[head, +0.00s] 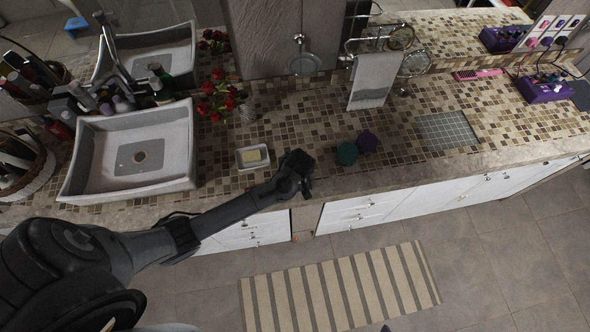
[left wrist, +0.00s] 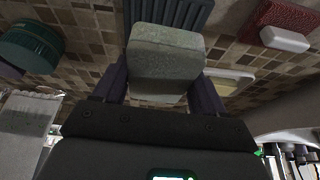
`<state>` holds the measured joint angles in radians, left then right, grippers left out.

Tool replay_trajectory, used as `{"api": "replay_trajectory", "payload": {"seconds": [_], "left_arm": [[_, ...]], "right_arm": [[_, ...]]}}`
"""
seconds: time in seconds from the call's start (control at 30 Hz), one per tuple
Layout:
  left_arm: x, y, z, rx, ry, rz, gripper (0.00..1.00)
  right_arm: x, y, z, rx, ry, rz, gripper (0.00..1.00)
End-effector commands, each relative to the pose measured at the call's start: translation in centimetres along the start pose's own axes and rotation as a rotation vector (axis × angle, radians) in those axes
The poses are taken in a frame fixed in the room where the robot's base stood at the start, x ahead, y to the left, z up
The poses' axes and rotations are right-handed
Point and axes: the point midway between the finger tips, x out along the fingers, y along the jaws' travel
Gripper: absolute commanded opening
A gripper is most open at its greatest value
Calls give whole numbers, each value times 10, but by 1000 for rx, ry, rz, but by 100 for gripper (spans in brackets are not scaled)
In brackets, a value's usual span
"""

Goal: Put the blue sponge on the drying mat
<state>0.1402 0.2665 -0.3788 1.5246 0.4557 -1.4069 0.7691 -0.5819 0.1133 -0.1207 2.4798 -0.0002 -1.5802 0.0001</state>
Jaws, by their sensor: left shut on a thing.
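My left gripper (head: 305,186) is over the front part of the counter, between the white soap dish and the teal jar. In the left wrist view its fingers (left wrist: 163,88) are shut on a rounded block, the sponge (left wrist: 165,52), which looks grey-green there rather than clearly blue. The head view does not show the sponge; my gripper hides it. A dark blue-grey ribbed mat (left wrist: 190,12), likely the drying mat, lies beyond the sponge, partly covered by it and cut off by the picture edge. My arm hides it in the head view.
The soap dish (head: 240,161) with yellow soap is left of my gripper. A teal jar (head: 346,154) and purple jar (head: 367,141) stand right. A red mat (left wrist: 262,16) bears a white bar (left wrist: 285,39). A grey gridded square (head: 446,131) lies farther right, with free counter around it.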

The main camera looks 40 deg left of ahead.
Motion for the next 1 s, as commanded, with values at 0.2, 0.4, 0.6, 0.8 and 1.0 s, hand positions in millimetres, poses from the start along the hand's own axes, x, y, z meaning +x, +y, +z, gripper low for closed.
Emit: {"api": "replay_trajectory", "payload": {"seconds": [0.2, 0.4, 0.6, 0.8, 1.0], "left_arm": [[23, 1, -17, -1, -1, 0, 47], [32, 0, -17, 1, -2, -1, 47], [55, 1, -7, 1, -3, -1, 47], [64, 1, -4, 1, 0, 2, 47], [64, 1, -4, 1, 0, 1, 47]], "right_arm": [[1, 1, 0, -3, 1, 3, 93], [1, 3, 0, -9, 0, 8, 93], [0, 3, 0, -10, 1, 9, 93], [0, 3, 0, -9, 1, 9, 93], [0, 2, 0, -5, 2, 5, 93]]}}
